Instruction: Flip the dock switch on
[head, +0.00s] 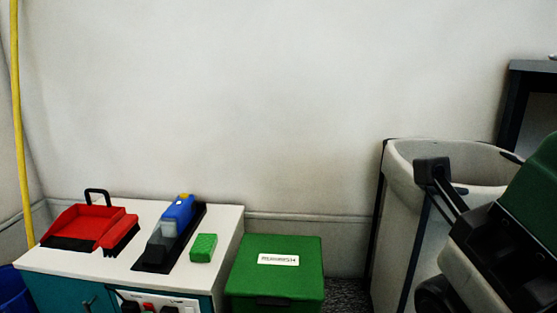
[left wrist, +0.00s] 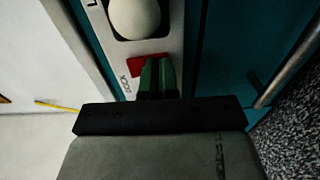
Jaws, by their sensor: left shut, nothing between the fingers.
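The red dock switch (left wrist: 146,60) sits on a pale panel (left wrist: 120,57), beside lettering that seems to read DOCK, in the left wrist view. My left gripper (left wrist: 158,72) is shut and empty, its green fingertips right over or against the switch's near edge. They hide part of it, and I cannot tell whether they touch it. Which way the switch is set is not clear. In the head view the panel (head: 185,302) shows at the bottom edge on the cabinet front, with a small red part (head: 148,306). My left gripper is not visible there.
A round off-white knob (left wrist: 134,17) is beside the switch. A metal handle (left wrist: 288,75) is on the teal front. The cabinet top (head: 226,222) holds a red dustpan (head: 80,222), a blue-grey tool (head: 175,218) and a green sponge (head: 203,247). A green box (head: 275,282) and grey bin (head: 405,215) stand right.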

